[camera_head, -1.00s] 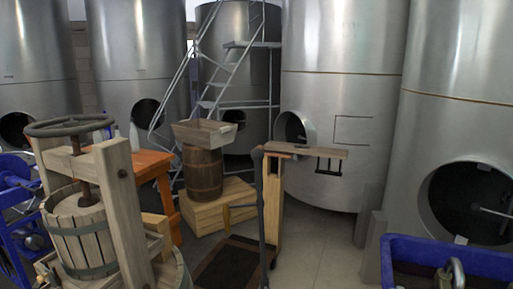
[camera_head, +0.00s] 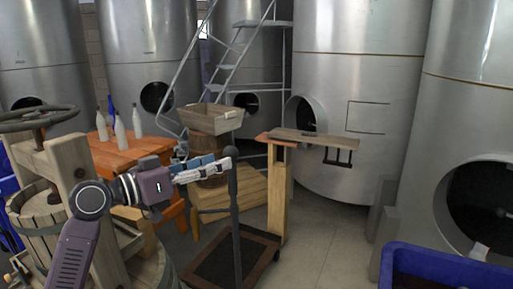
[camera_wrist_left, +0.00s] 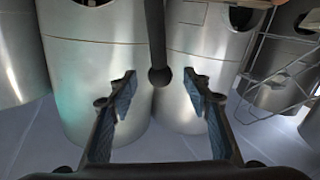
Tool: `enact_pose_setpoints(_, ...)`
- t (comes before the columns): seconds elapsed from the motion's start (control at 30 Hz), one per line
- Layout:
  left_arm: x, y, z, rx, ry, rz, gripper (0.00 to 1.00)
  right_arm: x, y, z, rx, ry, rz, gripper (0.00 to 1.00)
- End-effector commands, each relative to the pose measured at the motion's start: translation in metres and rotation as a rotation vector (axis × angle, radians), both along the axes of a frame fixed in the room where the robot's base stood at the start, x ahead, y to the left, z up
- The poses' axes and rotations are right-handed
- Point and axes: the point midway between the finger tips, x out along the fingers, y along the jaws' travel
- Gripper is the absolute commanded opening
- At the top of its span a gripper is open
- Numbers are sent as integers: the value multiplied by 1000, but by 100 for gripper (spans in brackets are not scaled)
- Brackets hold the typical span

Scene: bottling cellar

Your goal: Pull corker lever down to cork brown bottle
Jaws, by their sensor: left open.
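How deep the rod lies between the fingers is unclear. I cannot make out a brown bottle. My right gripper is not in view.
A wooden post with a plank top (camera_head: 315,139) stands right of the rod. A dark framed mat (camera_head: 255,262) lies at its foot. Several bottles stand on the orange table (camera_head: 125,152). A wooden press (camera_head: 40,205) is at left, a blue crate (camera_head: 440,258) at right.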

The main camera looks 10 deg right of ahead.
Motion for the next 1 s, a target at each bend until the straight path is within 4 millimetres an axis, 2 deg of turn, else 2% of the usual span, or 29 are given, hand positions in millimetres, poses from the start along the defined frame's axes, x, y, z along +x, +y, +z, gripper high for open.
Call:
enact_pose_setpoints(0.17, 8, -9, 9, -9, -5, 0, 45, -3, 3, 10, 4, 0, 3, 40)
enact_pose_setpoints(0.4, 29, -43, 9, -7, -2, -1, 45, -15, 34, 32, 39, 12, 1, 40)
enact_pose_setpoints(0.47, 33, -50, 8, -7, -2, 0, 45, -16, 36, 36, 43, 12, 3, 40)
enact_pose_setpoints(0.6, 41, -61, 6, -6, -4, 1, 45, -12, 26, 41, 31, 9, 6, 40)
enact_pose_setpoints(0.8, 43, -64, 3, -5, -5, 1, 45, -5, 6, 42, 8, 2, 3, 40)
enact_pose_setpoints(0.93, 43, -64, 3, -4, -6, 2, 45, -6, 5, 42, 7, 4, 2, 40)
enact_pose_setpoints(1.0, 43, -64, 3, -5, -5, 2, 39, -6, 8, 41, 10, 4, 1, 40)
